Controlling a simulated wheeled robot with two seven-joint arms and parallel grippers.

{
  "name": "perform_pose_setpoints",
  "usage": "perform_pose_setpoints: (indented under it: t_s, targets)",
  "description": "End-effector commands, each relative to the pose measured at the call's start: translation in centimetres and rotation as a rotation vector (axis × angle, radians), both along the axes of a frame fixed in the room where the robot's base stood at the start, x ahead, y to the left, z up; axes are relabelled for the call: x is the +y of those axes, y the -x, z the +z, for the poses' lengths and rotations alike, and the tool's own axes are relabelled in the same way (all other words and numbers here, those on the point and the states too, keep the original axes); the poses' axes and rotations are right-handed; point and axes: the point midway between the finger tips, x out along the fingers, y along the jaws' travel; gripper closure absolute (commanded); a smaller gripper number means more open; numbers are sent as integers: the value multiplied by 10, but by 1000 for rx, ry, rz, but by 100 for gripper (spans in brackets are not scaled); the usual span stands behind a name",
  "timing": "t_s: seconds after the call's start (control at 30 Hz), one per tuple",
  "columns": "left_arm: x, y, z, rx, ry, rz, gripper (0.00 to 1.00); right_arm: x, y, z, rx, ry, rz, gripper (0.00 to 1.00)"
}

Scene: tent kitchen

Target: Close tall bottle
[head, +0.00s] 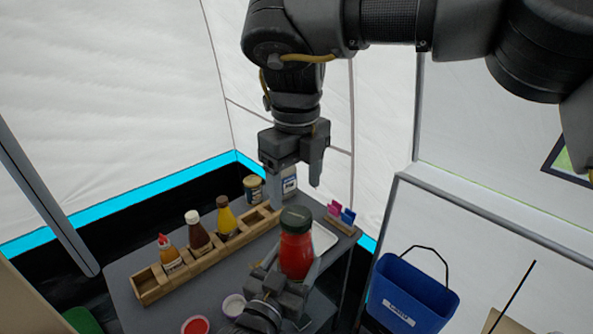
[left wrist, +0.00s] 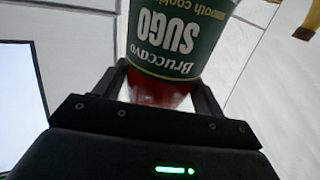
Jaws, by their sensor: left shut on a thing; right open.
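A tall red bottle (head: 297,256) with a dark top (head: 296,219) stands roughly upright above the grey table in the head view. My left gripper (head: 292,268) is shut around its lower part. In the left wrist view the bottle's green label (left wrist: 170,38) reads "SUGO" upside down, with red below it between the two fingers (left wrist: 160,88). I cannot tell how tightly the dark top sits. No loose cap is clearly visible.
A wooden rack (head: 204,262) holds several sauce bottles on the grey table (head: 125,272). Two small bowls, one red inside (head: 195,326) and one white (head: 233,305), sit at the front. A white tray (head: 324,238) lies behind the bottle. A blue bucket (head: 412,296) stands right.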

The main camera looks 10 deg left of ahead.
Motion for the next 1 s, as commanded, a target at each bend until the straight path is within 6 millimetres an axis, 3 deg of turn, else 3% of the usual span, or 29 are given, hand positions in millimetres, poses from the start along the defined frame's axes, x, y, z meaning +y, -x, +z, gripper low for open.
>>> perform_pose_setpoints:
  t_s: [0.33, 0.77, 1.0]
  targets:
    - [0, 0, 3, -7, 3, 0, 94, 0, 0, -47, 2, 0, -1, 29]
    - [0, 0, 3, -7, 3, 0, 94, 0, 0, -56, 0, -1, -1, 29]
    - [0, 0, 3, -7, 3, 0, 94, 0, 0, -56, 0, -1, -1, 57]
